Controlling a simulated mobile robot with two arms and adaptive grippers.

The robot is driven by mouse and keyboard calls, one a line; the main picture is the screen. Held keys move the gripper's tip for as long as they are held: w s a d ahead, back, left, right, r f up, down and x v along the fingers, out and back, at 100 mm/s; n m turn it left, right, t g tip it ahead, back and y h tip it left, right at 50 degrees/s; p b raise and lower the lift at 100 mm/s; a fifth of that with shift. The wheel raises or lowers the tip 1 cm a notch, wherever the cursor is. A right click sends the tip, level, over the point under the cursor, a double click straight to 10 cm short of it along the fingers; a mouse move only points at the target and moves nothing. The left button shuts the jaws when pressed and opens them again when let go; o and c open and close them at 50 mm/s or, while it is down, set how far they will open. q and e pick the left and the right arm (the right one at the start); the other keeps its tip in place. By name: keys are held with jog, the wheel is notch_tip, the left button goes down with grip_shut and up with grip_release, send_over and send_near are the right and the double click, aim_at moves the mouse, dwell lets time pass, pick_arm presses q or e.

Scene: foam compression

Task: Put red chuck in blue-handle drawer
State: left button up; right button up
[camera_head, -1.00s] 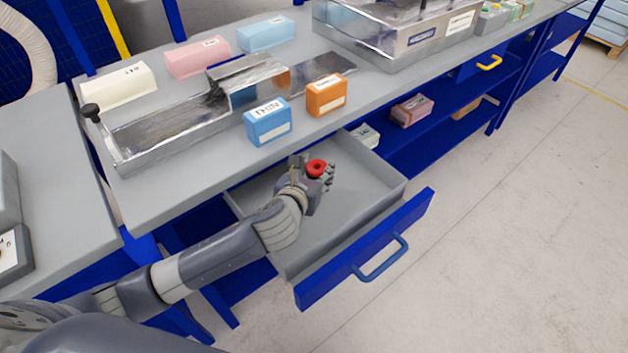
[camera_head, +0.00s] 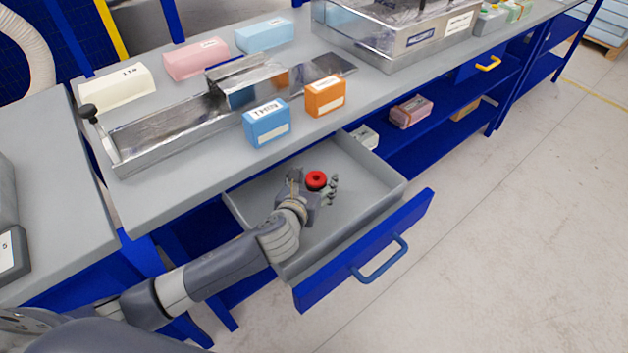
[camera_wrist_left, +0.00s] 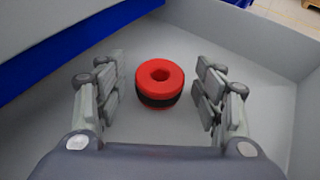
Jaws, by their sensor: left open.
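The red chuck (camera_head: 316,180) is a round red ring with a dark band and a central hole. It is inside the open blue-handle drawer (camera_head: 378,190), whose blue front carries a blue handle (camera_head: 381,260). In the left wrist view the chuck (camera_wrist_left: 160,82) sits on the grey drawer floor between the spread fingers, with gaps on both sides. My left gripper (camera_head: 314,187) is open, low in the drawer; it also shows in the left wrist view (camera_wrist_left: 163,95). My right gripper is not in view.
The grey workbench (camera_head: 200,195) overhangs the back of the drawer. On it are blue (camera_head: 267,122) and orange (camera_head: 325,96) boxes and a metal fixture (camera_head: 190,115). A closed drawer with a yellow handle (camera_head: 489,63) is farther right. The drawer's right part is clear.

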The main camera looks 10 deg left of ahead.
pick_arm(q)
jog(key=shift+r, duration=0.1)
jog(key=shift+s+r, duration=0.1)
jog(key=shift+r, duration=0.05)
jog(key=v, duration=1.1)
jog(key=shift+s+r+p, duration=0.1)
jog(key=shift+s+p, duration=0.2)
jog(key=shift+s, duration=0.1)
jog(key=shift+r, duration=0.1)
